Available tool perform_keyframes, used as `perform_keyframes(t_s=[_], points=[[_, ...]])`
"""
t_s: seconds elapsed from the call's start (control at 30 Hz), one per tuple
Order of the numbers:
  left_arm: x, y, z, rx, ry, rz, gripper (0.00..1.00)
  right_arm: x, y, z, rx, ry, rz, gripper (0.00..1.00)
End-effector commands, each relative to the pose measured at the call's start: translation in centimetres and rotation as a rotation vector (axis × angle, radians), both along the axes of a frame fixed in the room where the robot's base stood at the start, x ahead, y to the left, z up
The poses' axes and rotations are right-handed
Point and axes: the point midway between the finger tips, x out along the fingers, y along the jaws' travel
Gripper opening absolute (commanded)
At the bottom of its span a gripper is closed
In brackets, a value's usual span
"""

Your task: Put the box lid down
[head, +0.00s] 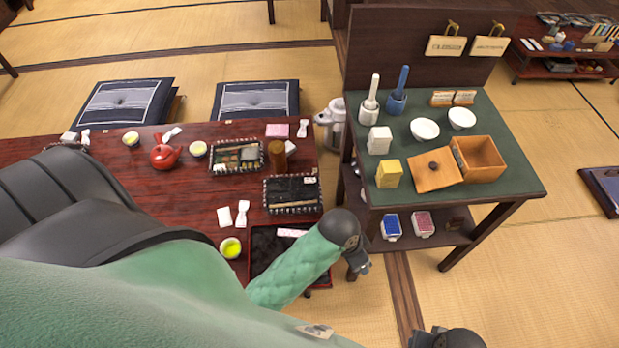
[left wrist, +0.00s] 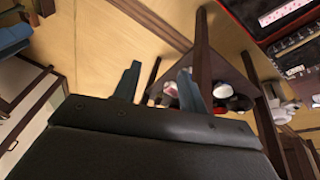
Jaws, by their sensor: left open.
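The wooden box lid (head: 424,180), a light square board with a dark round knob, lies on the green-topped side table (head: 510,180). It is right beside the open wooden box (head: 482,172), on its left; I cannot tell whether its edge touches the box. My left gripper (head: 360,268) is low in front of the side table's left leg, well short of the lid. In the left wrist view its two fingers (left wrist: 158,85) are apart with nothing between them. Part of my right gripper (head: 440,338) shows at the bottom edge; its fingers are unclear.
White bowls (head: 425,129), mortar-like pots (head: 397,100), a white block (head: 379,140) and a yellow block (head: 389,173) share the tabletop. A lower shelf (head: 440,238) holds small packs. The red low table (head: 190,195) stands left.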

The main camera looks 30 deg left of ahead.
Motion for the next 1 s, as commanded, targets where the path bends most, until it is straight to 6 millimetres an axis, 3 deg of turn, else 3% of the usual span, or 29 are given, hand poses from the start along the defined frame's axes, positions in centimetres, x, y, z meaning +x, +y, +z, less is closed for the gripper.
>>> perform_keyframes(t_s=[0.03, 0.2, 0.4, 1.0], points=[[-1.6, 1.0, -0.6, 0.010, 0.022, 0.054, 0.42, 0.0, 0.0, 0.0, 0.000, -0.001, 0.000, 0.36], [-6.0, 4.8, -2.1, 0.064, 0.077, 0.237, 0.42, 0.1, 0.1, 0.0, 0.001, -0.001, -0.001, 0.36], [-9.4, 7.8, -2.9, 0.117, 0.113, 0.369, 0.42, 0.1, 0.1, 0.0, 0.003, -0.001, -0.002, 0.36], [-10.2, 8.5, -3.0, 0.131, 0.120, 0.400, 0.42, -0.1, 0.0, -0.1, 0.000, 0.002, 0.000, 0.36]])
